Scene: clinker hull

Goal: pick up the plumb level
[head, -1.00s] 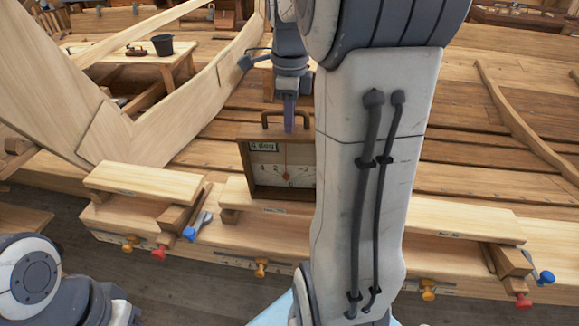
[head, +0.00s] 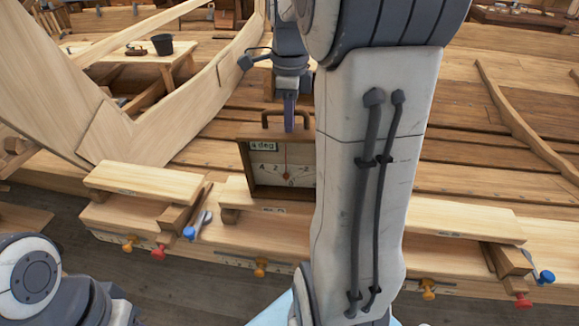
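Light planks (head: 145,182) run along the front, with blue, orange and red-headed clamps or pegs below. A curved hull timber (head: 185,118) rises at the left. A dark bucket (head: 162,44) stands on a bench behind. Bare planking (head: 455,150) lies to the right.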

